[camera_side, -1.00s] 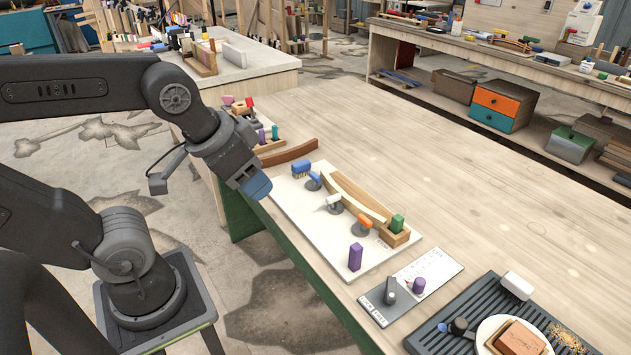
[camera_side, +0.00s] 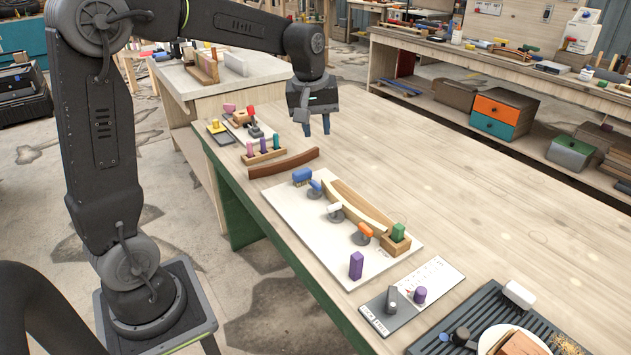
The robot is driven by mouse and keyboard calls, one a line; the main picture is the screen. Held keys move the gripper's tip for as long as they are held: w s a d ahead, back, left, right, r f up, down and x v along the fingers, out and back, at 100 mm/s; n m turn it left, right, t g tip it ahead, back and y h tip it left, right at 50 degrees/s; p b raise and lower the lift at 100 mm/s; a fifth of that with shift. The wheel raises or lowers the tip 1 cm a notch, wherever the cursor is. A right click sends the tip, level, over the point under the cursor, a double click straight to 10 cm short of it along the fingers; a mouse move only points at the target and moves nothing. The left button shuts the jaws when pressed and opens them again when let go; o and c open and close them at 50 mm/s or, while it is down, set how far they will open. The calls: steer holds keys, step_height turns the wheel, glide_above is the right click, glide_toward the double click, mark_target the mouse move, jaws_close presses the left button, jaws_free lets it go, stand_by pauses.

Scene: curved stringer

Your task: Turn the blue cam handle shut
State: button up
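The blue cam handle (camera_side: 315,186) is a small lever on a dark round base on the white board, left of the white cam handle (camera_side: 335,208) and orange cam handle (camera_side: 364,230). It looks tilted up, close to the curved wooden strip (camera_side: 360,206); I cannot tell whether it touches it. A blue block (camera_side: 302,176) sits just beyond it. My gripper (camera_side: 316,128) points down above the table, beyond and clear of the blue handle. Its fingertips look apart, with nothing seen between them.
A brown curved piece (camera_side: 283,163) lies behind the white board (camera_side: 316,238). A dark ribbed tray (camera_side: 480,315) is at the front right. The table's right is clear.

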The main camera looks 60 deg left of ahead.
mark_target(316, 182)
steer(key=w+a+f+n+g, duration=0.2)
steer(key=w+a+f+n, duration=0.45)
steer(key=a+f, duration=0.35)
steer(key=shift+h, duration=0.3)
steer(key=f, duration=0.8)
steer(key=a+f, duration=0.1)
steer(key=f, duration=0.4)
steer(key=shift+w+a+f, duration=0.1)
steer(key=shift+w, duration=0.3)
jaws_close()
